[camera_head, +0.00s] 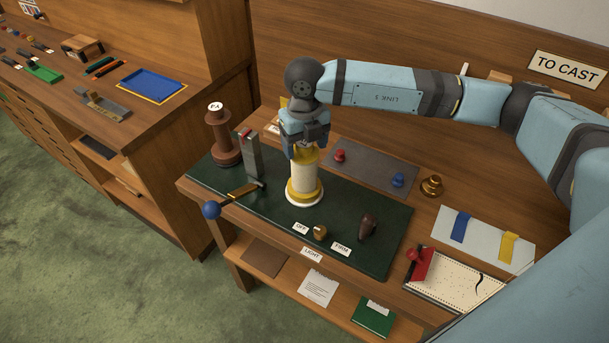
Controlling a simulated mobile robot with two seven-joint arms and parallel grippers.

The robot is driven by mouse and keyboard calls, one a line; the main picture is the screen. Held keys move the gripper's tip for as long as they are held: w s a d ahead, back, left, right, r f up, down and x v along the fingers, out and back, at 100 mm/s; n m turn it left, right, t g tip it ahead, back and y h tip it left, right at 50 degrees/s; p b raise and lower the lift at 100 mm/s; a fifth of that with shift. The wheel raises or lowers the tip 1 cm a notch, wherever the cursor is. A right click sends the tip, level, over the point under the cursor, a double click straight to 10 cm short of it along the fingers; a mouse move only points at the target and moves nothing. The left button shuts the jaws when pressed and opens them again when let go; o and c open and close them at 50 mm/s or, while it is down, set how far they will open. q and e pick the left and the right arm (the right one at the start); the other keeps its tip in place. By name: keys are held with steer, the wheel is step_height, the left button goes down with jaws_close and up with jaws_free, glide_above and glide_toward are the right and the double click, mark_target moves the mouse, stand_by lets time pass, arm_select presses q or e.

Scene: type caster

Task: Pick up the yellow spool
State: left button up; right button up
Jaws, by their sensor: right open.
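The yellow spool (304,182) stands upright on the dark green mat (355,241) of the workbench. It has a cream middle, yellow bands at top and bottom, and a pale round base. My right gripper (307,147) reaches in from the right and points down at the top of the spool. It is open, and its fingers hide part of the spool's top. I cannot tell whether the fingers touch it. My left gripper is not in view.
A brown spool (222,138), a grey metal upright (250,157) and a blue-knobbed lever (212,209) stand left of the yellow spool. A brass knob (320,232) and a dark brown handle (367,227) are at the right front. A grey plate (372,167) lies behind.

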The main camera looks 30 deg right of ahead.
steer(key=c, duration=1.3)
jaws_close()
steer(key=shift+w+r, duration=0.1)
